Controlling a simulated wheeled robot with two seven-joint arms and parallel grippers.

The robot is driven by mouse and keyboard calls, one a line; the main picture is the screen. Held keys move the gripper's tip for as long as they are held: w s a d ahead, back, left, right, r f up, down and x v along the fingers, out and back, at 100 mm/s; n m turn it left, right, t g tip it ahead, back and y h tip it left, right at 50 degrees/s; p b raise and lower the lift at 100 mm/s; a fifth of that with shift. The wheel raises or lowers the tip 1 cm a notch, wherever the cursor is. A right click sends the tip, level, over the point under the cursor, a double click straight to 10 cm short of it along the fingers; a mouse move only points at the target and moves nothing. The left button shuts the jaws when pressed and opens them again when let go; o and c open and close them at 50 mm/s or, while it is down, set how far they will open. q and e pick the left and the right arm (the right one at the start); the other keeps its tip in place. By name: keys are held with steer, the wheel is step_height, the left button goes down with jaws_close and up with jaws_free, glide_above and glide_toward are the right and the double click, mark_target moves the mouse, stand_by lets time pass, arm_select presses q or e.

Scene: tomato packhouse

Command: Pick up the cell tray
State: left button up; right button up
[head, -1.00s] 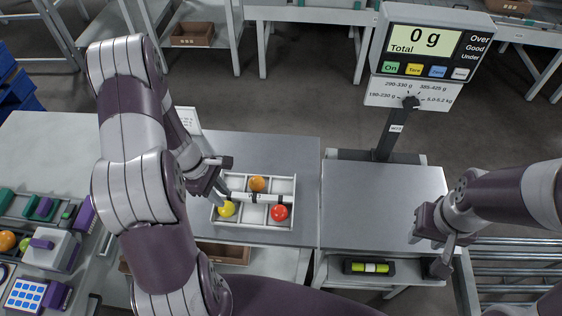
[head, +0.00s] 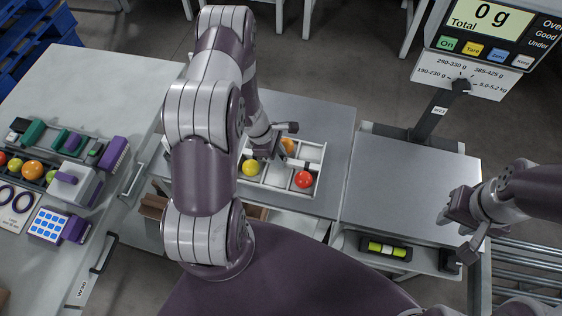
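The cell tray (head: 322,154) is a white, low-walled tray with several cells and a raised bar across its middle. It lies on the grey bench and holds a yellow tomato (head: 250,168), an orange tomato (head: 288,146) and a red tomato (head: 304,180). My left gripper (head: 288,143) is over the tray's left and middle part, near the bar, with its fingers apart. It and my arm hide part of the tray's left side; I cannot tell whether it touches the bar. My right gripper (head: 462,224) is open and empty at the right, beside the scale bench's front.
The scale (head: 485,30) reads 0 g behind the right bench (head: 400,190), whose top is clear. A level (head: 385,248) lies on the shelf below. Rollers (head: 520,270) are at the lower right. The left bench (head: 90,80) carries tomatoes and devices.

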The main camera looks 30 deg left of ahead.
arm_select(q)
steer(key=shift+w+f, duration=0.1)
steer(key=shift+f, duration=0.05)
jaws_close()
